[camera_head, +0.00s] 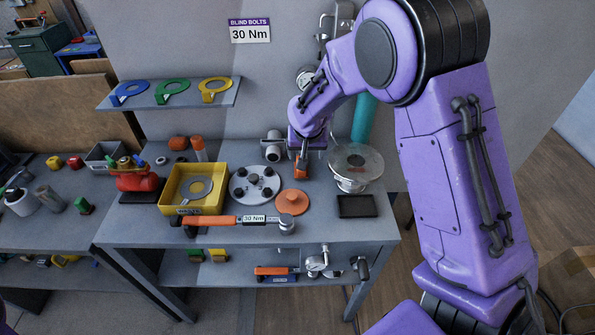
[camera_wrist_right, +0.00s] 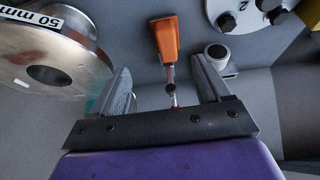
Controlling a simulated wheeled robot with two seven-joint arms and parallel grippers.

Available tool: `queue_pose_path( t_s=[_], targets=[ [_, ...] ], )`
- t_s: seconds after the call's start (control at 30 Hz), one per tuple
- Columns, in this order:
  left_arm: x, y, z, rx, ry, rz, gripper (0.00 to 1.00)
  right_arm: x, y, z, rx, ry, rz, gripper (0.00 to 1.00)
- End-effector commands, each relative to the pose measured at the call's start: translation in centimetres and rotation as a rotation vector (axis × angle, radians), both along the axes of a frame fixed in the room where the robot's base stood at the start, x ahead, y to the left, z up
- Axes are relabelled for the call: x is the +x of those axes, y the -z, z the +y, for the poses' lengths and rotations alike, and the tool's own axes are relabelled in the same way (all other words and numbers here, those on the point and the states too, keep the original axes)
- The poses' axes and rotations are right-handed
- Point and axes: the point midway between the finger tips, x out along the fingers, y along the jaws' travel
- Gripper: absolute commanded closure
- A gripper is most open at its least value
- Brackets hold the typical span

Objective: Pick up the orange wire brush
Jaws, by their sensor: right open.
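The orange wire brush (camera_head: 301,167) appears to be the orange piece at the back of the workbench, just under my right gripper (camera_head: 299,155). In the right wrist view an orange block (camera_wrist_right: 166,38) has a thin metal shaft running down between the fingers, with a small red part at its lower end. My right gripper (camera_wrist_right: 161,65) is open, its fingers on either side of the shaft and apart from it. The orange block lies beyond the fingertips. My gripper and arm partly hide the brush in the head view. My left gripper is not in view.
A metal spool (camera_head: 352,165) stands right of the gripper, a grey cylinder (camera_head: 273,148) left. A bolted flange (camera_head: 254,184), orange disc (camera_head: 292,201), yellow bin (camera_head: 171,193) and torque wrench (camera_head: 232,220) lie nearer the front. A black pad (camera_head: 357,206) lies front right.

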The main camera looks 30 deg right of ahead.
Motion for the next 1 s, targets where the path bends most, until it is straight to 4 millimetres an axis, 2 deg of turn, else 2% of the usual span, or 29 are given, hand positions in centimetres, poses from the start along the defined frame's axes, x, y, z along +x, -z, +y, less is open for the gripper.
queue_pose_path(
  t_s=[0.2,0.37,0.5,0.6,0.87,0.97,1.0],
  targets=[
    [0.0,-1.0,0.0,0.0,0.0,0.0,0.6,2.1,3.8,-0.2,0.001,-0.01,0.009,0.23],
    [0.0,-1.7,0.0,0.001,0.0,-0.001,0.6,2.9,5.3,-0.5,0.001,-0.011,0.01,0.23],
    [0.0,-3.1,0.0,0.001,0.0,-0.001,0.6,4.0,7.2,-0.9,0.002,-0.008,0.009,0.23],
    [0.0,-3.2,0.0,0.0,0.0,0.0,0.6,4.5,8.8,-1.2,0.001,-0.009,0.009,0.23],
    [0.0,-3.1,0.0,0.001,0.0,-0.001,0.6,4.6,9.4,-1.4,0.001,-0.008,0.006,0.23],
    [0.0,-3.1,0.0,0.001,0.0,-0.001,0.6,4.6,9.4,-1.4,0.001,-0.008,0.006,0.53],
    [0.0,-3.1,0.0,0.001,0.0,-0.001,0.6,4.6,9.4,-1.4,0.001,-0.008,0.006,0.66]
  ],
)
